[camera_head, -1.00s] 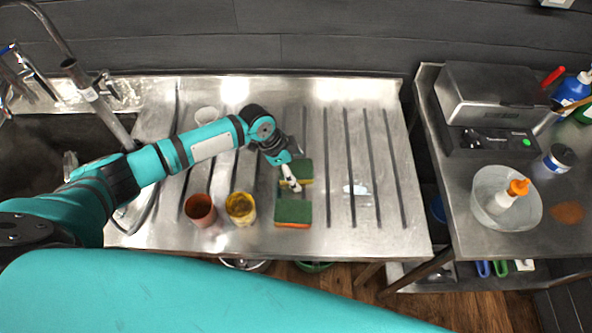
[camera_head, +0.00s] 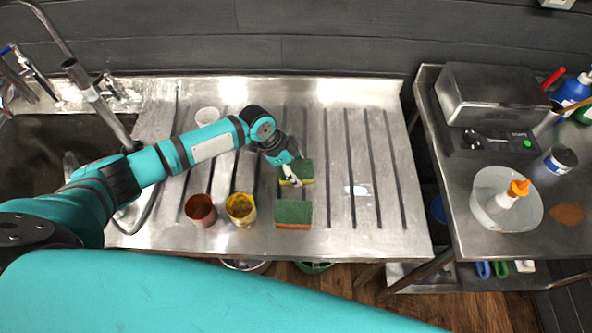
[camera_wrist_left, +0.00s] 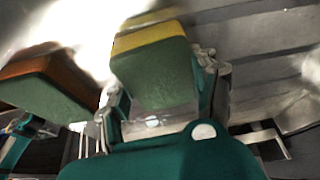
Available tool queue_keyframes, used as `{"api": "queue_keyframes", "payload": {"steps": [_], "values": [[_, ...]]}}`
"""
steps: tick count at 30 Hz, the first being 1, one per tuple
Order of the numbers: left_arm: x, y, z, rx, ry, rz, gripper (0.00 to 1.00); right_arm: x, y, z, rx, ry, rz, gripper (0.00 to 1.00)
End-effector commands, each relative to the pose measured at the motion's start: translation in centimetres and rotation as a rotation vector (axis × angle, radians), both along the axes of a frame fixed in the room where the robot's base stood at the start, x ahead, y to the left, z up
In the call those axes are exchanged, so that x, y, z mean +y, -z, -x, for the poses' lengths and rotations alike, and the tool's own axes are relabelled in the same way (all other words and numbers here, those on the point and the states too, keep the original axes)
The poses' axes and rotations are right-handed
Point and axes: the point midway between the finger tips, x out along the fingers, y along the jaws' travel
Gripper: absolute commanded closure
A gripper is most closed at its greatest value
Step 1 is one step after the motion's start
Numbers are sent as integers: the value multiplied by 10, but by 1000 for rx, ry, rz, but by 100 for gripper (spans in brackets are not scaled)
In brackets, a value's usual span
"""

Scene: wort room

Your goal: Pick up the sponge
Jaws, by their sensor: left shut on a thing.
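A green and yellow sponge (camera_head: 304,170) is at my left gripper (camera_head: 293,178) over the ribbed steel drainboard (camera_head: 350,130). In the left wrist view this sponge (camera_wrist_left: 155,65) sits between the fingers, and the gripper (camera_wrist_left: 160,105) is shut on it. I cannot tell whether the sponge still touches the board. A second sponge, green and orange (camera_head: 293,213), lies apart, nearer the front edge; it also shows in the left wrist view (camera_wrist_left: 50,85) at the left. My right gripper is not in view.
A reddish-brown cup (camera_head: 201,210) and a yellow cup (camera_head: 241,208) stand left of the second sponge. A white cup (camera_head: 207,116) is behind the arm. A sink (camera_head: 60,150) lies at left. The drainboard's right half is mostly clear.

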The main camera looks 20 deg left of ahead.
Motion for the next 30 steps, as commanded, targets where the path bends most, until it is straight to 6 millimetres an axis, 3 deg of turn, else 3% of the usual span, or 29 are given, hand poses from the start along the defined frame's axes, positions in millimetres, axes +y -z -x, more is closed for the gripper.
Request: {"api": "queue_keyframes", "payload": {"steps": [7, 15, 21, 30], "values": [[-1, -9, 3, 8, 4, 0, 50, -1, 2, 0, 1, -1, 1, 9], [-1, -65, 1, 2, 3, 1, 50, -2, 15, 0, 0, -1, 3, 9], [0, -95, 1, 4, 2, -1, 50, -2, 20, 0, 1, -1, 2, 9], [-1, -104, 2, 7, 0, 0, 50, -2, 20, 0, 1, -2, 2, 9]]}}
